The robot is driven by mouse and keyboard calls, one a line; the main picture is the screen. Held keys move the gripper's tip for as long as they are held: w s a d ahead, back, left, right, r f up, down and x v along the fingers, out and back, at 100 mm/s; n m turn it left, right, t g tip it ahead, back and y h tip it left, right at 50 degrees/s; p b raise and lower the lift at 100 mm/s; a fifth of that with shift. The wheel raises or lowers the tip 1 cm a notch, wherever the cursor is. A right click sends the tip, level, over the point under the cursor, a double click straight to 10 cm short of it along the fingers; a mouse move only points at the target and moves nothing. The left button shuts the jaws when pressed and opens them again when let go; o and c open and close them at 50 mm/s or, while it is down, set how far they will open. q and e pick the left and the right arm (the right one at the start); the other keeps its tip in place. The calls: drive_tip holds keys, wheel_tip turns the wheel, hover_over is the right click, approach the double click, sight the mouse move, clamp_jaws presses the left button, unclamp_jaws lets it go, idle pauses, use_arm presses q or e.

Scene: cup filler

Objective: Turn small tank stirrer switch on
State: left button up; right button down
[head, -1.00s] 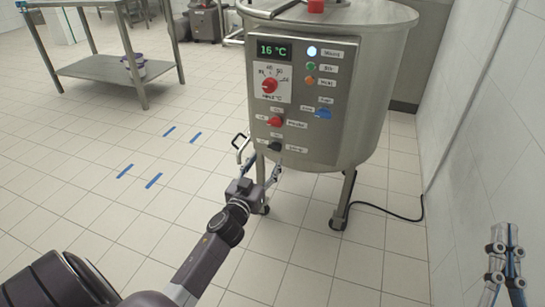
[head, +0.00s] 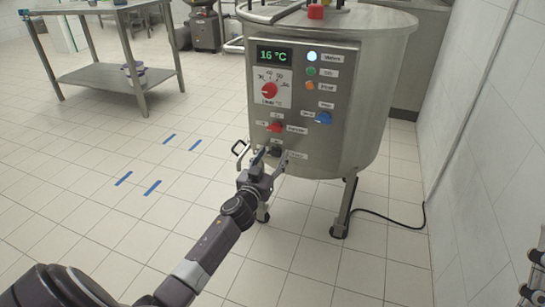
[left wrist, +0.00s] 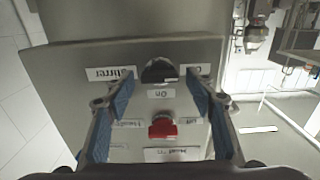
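The tank's front control panel (head: 340,65) has a black stirrer knob (head: 275,150) low down, below a red knob (head: 275,127). In the left wrist view, which is upside down, the black knob (left wrist: 157,70) lies between labels reading Stirrer, On and Off. A small pale mark shows on it, but I cannot tell its exact setting. My left gripper (head: 268,158) is at the panel's lower edge. Its blue-padded fingers (left wrist: 153,84) are spread, one on each side of the knob, with gaps on both sides. Only a sliver of my right arm shows at the right edge.
The panel also has a red temperature dial (head: 269,90), a blue knob (head: 323,118) and a 16 °C display (head: 274,55). A metal table (head: 105,72) stands back left. The floor between is clear.

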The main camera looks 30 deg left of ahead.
use_arm(q)
drive_tip(key=c, duration=1)
